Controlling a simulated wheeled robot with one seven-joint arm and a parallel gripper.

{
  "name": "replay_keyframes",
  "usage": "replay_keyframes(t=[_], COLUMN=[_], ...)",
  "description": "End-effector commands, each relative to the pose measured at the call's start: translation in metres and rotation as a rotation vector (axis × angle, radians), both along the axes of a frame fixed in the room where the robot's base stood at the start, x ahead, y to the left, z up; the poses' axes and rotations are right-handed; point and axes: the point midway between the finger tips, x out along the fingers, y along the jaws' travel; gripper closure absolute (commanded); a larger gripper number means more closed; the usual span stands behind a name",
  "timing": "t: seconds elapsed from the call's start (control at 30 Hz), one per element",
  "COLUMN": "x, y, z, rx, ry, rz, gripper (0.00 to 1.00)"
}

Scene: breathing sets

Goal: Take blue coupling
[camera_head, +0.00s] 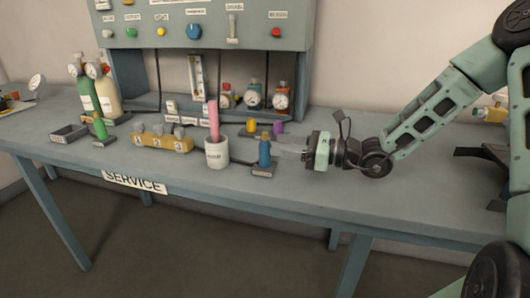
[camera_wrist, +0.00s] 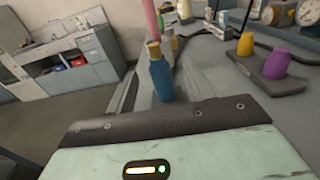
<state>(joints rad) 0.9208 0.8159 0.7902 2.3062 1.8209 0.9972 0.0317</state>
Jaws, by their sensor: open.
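The blue coupling (camera_head: 264,153) stands upright on a small dark base (camera_head: 262,170) near the front of the bench, right of the white cup. It has a brass-coloured top and also shows in the wrist view (camera_wrist: 162,80), straight ahead beyond the edge of my gripper's body. My gripper (camera_head: 284,149) is open and lies level just right of the coupling, its fingers pointing left toward it. Nothing is visibly held. Whether a fingertip touches the coupling cannot be told.
The white cup (camera_head: 216,154) holds a pink rod (camera_head: 213,120). Yellow (camera_head: 251,126) and purple (camera_head: 278,127) couplings stand close behind. A yellow manifold block (camera_head: 162,141) and a green coupling (camera_head: 100,128) are farther left. Gauges (camera_head: 253,95) stand under the panel. The bench's front edge is near.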

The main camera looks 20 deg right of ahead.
Motion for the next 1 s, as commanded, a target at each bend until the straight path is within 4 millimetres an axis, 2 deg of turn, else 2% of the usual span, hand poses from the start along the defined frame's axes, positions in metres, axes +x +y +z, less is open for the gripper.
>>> replay_keyframes(t=[0.33, 0.67, 0.83, 0.87, 1.0], x=[0.024, 0.028, 0.028, 0.028, 0.028], y=[0.038, 0.043, 0.043, 0.043, 0.043], z=[0.000, 0.000, 0.000, 0.000, 0.001], rx=[0.000, -0.001, -0.001, -0.001, 0.000], ry=[-0.001, -0.001, -0.001, -0.001, -0.001], rz=[0.003, 0.001, 0.000, 0.000, 0.001], gripper=[0.47, 0.47, 0.95, 0.97, 0.97])
